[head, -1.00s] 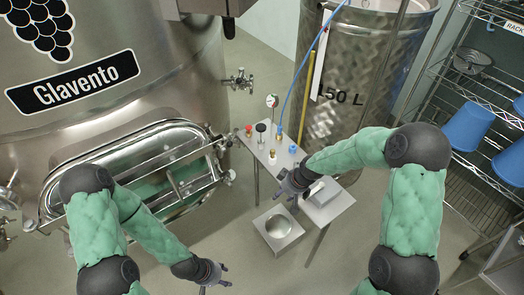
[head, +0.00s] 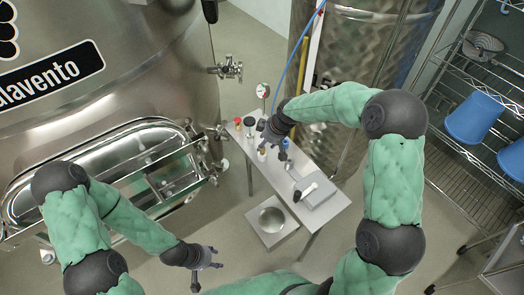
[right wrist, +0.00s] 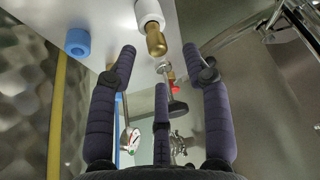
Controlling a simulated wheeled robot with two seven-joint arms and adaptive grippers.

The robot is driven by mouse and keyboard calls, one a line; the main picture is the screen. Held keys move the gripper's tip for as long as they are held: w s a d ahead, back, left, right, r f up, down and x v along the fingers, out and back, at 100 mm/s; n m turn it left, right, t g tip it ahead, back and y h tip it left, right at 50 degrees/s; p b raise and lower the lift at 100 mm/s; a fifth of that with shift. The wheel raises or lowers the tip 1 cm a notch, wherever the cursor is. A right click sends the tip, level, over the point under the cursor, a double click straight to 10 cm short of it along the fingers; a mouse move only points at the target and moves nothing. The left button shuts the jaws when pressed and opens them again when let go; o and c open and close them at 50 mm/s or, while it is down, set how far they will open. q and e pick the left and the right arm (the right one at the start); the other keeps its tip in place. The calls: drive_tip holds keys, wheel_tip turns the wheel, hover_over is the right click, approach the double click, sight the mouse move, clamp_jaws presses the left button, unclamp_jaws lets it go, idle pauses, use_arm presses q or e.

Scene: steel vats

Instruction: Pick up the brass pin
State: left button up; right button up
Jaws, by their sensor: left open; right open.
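The brass pin (right wrist: 155,40) has a rounded end and sits in a white collar (right wrist: 148,12) on the steel table, near the top of the right wrist view. In the head view the pin (head: 262,154) shows small and partly hidden by my right gripper (head: 273,147). In the right wrist view my right gripper (right wrist: 159,54) is open, its fingers spread to either side below the pin, with no contact visible. My left gripper (head: 210,268) is open and empty, low over the floor, left of the table.
The steel table (head: 333,212) also holds a blue cap (right wrist: 78,42), a black knob (right wrist: 177,108), a red knob (head: 238,121) and a gauge (head: 263,91). A grey block (head: 318,192) lies at its near end. Vats stand behind and left; a wire rack (head: 490,60) is right.

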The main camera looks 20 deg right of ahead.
sight(262, 153)
drive_tip(key=shift+b+x, duration=1.05)
drive_tip(key=shift+x, duration=1.65)
drive_tip(key=shift+d, duration=0.15)
clamp_jaws()
